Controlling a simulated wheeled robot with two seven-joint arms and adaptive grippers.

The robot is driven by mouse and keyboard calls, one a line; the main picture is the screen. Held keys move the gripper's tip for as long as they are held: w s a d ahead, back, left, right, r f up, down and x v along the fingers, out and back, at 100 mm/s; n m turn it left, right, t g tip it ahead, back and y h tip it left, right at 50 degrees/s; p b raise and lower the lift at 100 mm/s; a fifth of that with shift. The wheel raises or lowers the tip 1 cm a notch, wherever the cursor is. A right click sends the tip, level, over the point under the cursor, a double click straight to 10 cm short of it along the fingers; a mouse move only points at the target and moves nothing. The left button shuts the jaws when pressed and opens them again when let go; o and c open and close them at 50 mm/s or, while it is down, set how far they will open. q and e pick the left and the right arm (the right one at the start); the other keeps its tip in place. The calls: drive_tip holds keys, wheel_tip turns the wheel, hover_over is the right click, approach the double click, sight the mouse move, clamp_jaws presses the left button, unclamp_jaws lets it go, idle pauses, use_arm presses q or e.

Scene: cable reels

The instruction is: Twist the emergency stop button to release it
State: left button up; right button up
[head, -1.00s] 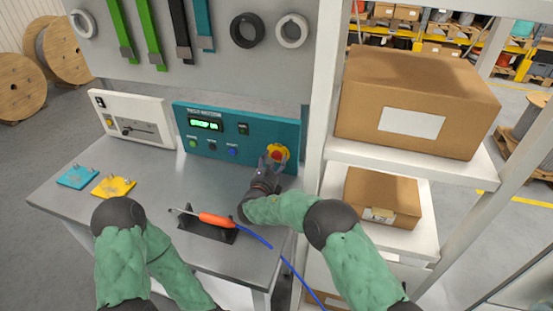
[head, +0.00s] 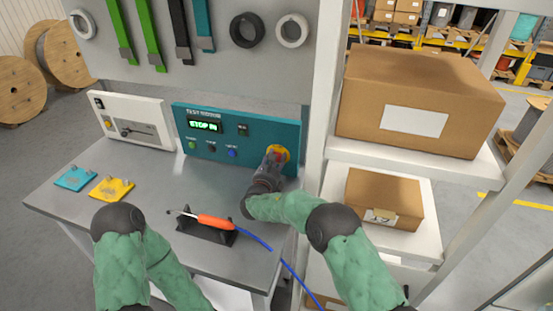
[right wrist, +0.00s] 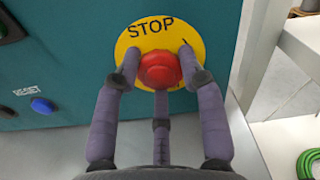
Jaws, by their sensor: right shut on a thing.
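The emergency stop button is a red knob (right wrist: 160,69) on a round yellow plate (right wrist: 151,36) marked STOP, in the right wrist view. It sits at the right end of the teal test panel (head: 181,128), whose green display (head: 205,126) appears to read "STOP IN". My right gripper (head: 276,156) reaches the button in the head view and covers much of it. In the right wrist view its fingers (right wrist: 158,62) are around the red knob, shut on it from left, right and below. My left arm shows at the lower left of the head view; its gripper is out of view.
Teal (head: 76,178) and yellow (head: 112,188) plates lie on the left of the bench. A white shelf with cardboard boxes (head: 420,100) stands close on the right.

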drive_tip(key=m+b, duration=0.6)
drive_tip(key=b, duration=0.4)
drive_tip(key=shift+m, duration=0.3)
idle(1.9)
drive_tip(key=shift+s+a+b, duration=0.1)
drive_tip(key=shift+s+b, duration=0.3)
drive_tip(key=shift+b, duration=0.1)
drive_tip(key=o, duration=0.8)
